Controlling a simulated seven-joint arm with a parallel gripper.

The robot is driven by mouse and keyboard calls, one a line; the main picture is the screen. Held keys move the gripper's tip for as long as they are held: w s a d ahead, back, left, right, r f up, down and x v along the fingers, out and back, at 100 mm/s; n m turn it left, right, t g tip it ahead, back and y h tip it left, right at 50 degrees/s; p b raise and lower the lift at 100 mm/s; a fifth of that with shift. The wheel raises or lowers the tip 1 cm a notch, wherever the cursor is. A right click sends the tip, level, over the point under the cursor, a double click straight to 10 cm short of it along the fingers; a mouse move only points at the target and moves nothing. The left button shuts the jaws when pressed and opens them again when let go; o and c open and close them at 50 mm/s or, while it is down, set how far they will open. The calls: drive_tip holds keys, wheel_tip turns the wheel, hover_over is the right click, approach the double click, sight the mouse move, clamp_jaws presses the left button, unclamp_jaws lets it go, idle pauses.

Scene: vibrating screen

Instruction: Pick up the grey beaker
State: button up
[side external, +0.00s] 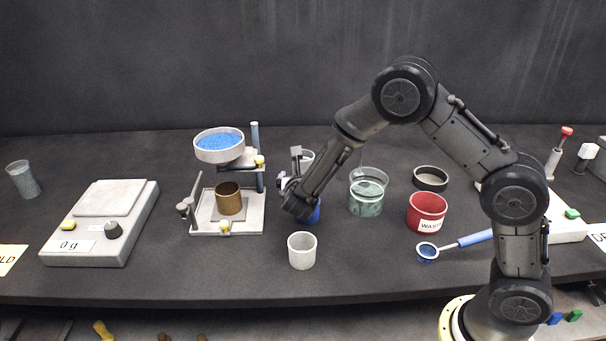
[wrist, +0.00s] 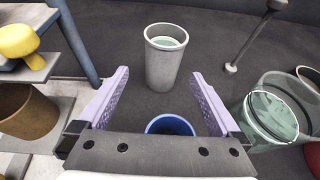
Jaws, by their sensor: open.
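A tall light grey beaker (wrist: 163,62) stands upright in the wrist view, with something pale green visible inside its rim. It stands beyond my fingertips, apart from them and roughly centred. In the side view only its upper part (side external: 308,157) shows behind my gripper (side external: 294,184). My gripper is open and empty, its two purple fingers spread apart in the wrist view. A blue cup (wrist: 170,125) sits low between the fingers in that view and is partly hidden by the gripper body. A darker grey tapered beaker (side external: 23,180) stands at the far left in the side view.
A sieve stand (side external: 252,212) with a brass cup (side external: 229,198) is left of my gripper. A glass jar (side external: 366,198) and red waste cup (side external: 427,211) are to the right. A whitish cup (side external: 301,250) stands in front. A scale (side external: 122,250) is at left.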

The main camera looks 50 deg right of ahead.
sight(309, 156)
drive_tip(key=x, duration=1.2)
drive_tip(key=shift+s+d+r, duration=0.15)
drive_tip(key=shift+d, duration=0.1)
drive_tip(key=shift+r, duration=0.1)
clamp_jaws()
